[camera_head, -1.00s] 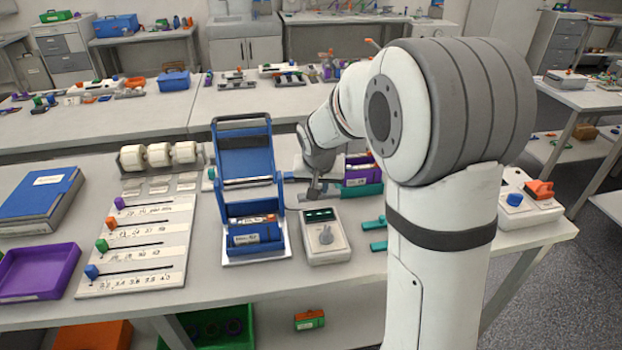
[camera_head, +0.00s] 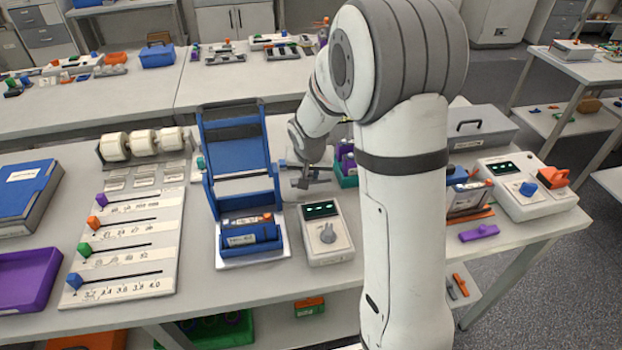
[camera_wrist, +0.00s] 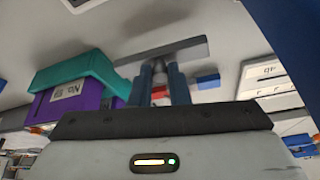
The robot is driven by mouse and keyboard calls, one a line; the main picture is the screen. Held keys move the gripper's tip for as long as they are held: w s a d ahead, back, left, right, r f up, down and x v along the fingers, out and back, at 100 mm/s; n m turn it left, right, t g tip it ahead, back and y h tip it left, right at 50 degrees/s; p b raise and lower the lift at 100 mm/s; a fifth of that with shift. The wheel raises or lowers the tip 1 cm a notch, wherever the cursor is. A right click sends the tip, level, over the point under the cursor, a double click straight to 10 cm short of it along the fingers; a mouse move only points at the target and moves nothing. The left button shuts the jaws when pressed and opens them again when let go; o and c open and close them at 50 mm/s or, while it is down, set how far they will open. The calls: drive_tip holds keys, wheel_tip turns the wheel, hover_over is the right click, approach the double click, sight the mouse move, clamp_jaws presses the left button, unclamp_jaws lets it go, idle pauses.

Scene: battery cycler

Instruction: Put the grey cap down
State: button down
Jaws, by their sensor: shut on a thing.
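The grey cap (camera_wrist: 190,50) is a flat grey bar across the fingertips of my gripper (camera_wrist: 160,74) in the wrist view. The two fingers are shut on it, and it appears held above the pale bench top. In the head view my gripper (camera_head: 302,182) is over the bench, between the open blue case (camera_head: 240,155) and the purple box (camera_head: 345,155). It is behind the white tester (camera_head: 327,255) with a grey knob. The cap is too small to make out surely in the head view.
The purple box with a teal part (camera_wrist: 75,72) is left of the fingers in the wrist view. A slider board (camera_head: 130,235) lies left of the blue case. My arm hides the bench right of the tester. A grey lidded box (camera_head: 480,128) and another tester (camera_head: 525,190) stand farther right.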

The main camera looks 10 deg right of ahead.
drive_tip(key=shift+f, duration=1.45)
drive_tip(key=shift+f, duration=0.15)
drive_tip(key=c, duration=1.4)
unclamp_jaws()
drive_tip(key=shift+s+a+r, duration=0.1)
drive_tip(key=shift+r, duration=0.5)
drive_tip(key=v, duration=1.1)
drive_tip(key=s+r+n, duration=0.1)
drive_tip(key=s, duration=0.7)
drive_tip(key=s+d+r+n+g, duration=0.1)
drive_tip(key=s+r, duration=0.1)
drive_tip(key=s, duration=0.5)
drive_tip(key=s+d+r+n+y, duration=0.1)
drive_tip(key=s+r, duration=0.1)
drive_tip(key=s, duration=0.6)
drive_tip(key=shift+s+d, duration=0.1)
drive_tip(key=shift+s, duration=0.2)
